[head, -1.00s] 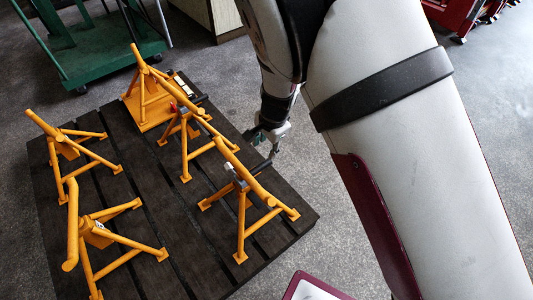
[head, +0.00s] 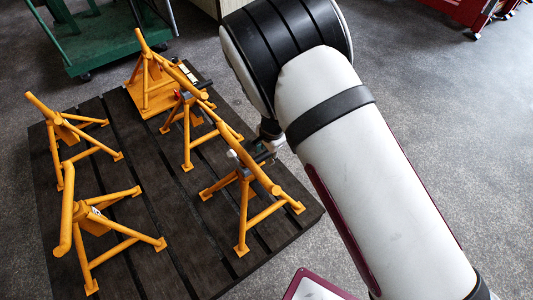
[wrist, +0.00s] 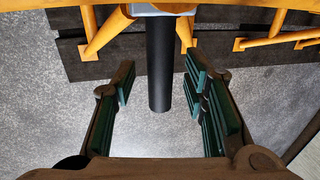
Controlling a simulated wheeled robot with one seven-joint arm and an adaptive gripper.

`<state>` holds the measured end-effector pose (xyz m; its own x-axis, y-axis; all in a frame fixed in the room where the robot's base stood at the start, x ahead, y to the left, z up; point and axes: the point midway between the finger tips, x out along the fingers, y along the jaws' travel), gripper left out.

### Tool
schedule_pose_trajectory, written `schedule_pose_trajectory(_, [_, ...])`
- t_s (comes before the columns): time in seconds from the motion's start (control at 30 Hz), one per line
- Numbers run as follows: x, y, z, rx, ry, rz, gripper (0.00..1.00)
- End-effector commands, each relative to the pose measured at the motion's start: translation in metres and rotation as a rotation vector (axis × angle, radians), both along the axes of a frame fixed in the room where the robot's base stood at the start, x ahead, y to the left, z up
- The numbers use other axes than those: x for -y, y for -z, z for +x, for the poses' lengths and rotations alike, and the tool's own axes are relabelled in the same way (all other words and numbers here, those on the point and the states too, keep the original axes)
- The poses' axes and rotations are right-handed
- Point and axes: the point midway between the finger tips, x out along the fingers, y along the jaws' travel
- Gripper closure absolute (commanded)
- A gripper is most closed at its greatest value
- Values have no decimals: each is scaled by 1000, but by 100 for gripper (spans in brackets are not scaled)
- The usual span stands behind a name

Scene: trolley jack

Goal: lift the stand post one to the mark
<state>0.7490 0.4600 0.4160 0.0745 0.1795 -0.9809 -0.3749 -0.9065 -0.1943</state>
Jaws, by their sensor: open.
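Several orange tripod stands stand on a dark slatted pallet (head: 160,268). The one nearest my gripper is the front right stand (head: 243,215), with a pale knob (head: 232,153) at its top. In the wrist view a black cylindrical handle (wrist: 160,55) comes out from a grey block (wrist: 162,9) on an orange stand. My gripper (wrist: 161,82) is open, its green-padded fingers on either side of the handle with gaps to both. In the head view my gripper (head: 266,150) is partly hidden by my arm, beside that stand's top. I cannot make out a mark.
Other orange stands are close by: a middle one (head: 187,133), a back one on an orange plate (head: 150,101), and two at left (head: 63,135) (head: 85,225). A green trolley (head: 100,45) is behind. Bare grey floor lies right of the pallet.

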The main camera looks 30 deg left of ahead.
Motion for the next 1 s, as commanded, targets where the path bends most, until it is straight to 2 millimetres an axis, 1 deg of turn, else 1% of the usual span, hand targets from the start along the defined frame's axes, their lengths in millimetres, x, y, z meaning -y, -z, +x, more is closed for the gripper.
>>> schedule_pose_trajectory(0.2, [0, 0, 0, 0, 0, 1, 60])
schedule_pose_trajectory(0.23, [0, 0, 0, 0, 0, 1, 64])
schedule_pose_trajectory(0.27, [0, 0, 0, 0, 0, 1, 71])
schedule_pose_trajectory(0.3, [0, 0, 0, 0, 0, 1, 80])
schedule_pose_trajectory(0.4, [0, 0, 0, 0, 0, 1, 100])
schedule_pose_trajectory(0.57, [0, 0, 0, 0, 0, 1, 100])
schedule_pose_trajectory(0.67, [0, -4, 0, 0, 1, 1, 100])
schedule_pose_trajectory(0.77, [0, -15, 1, -1, 3, 2, 100])
schedule_pose_trajectory(1.0, [-1, -49, 0, 0, 2, 3, 100])
